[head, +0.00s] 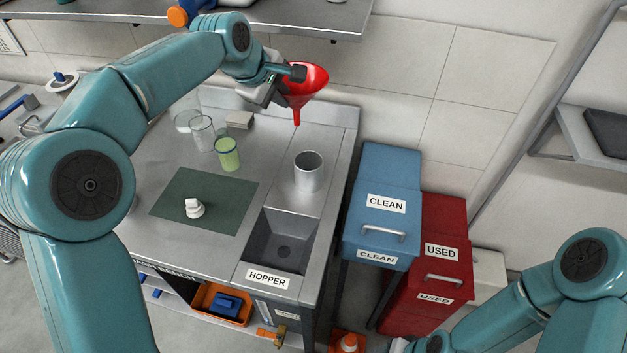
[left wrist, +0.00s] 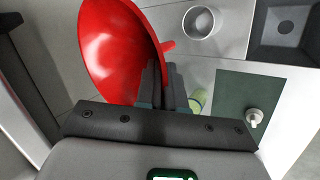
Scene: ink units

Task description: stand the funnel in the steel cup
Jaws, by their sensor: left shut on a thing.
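The red funnel (head: 307,82) is held in the air with its spout pointing down. My left gripper (head: 287,80) is shut on the funnel at its side. The funnel also fills the upper left of the left wrist view (left wrist: 115,50). The steel cup (head: 308,173) stands upright on the counter, below the funnel and slightly to its right in the head view. The cup shows open and empty-looking at the top of the left wrist view (left wrist: 198,22). The spout is apart from the cup. The fingers of my right gripper are not in view.
A green-filled beaker (head: 228,155) and clear glassware (head: 202,133) stand left of the cup. A white piece (head: 194,208) sits on a dark green mat (head: 228,194). The hopper sink (head: 282,246) lies in front of the cup. Blue (head: 383,222) and red (head: 446,240) bins stand to the right.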

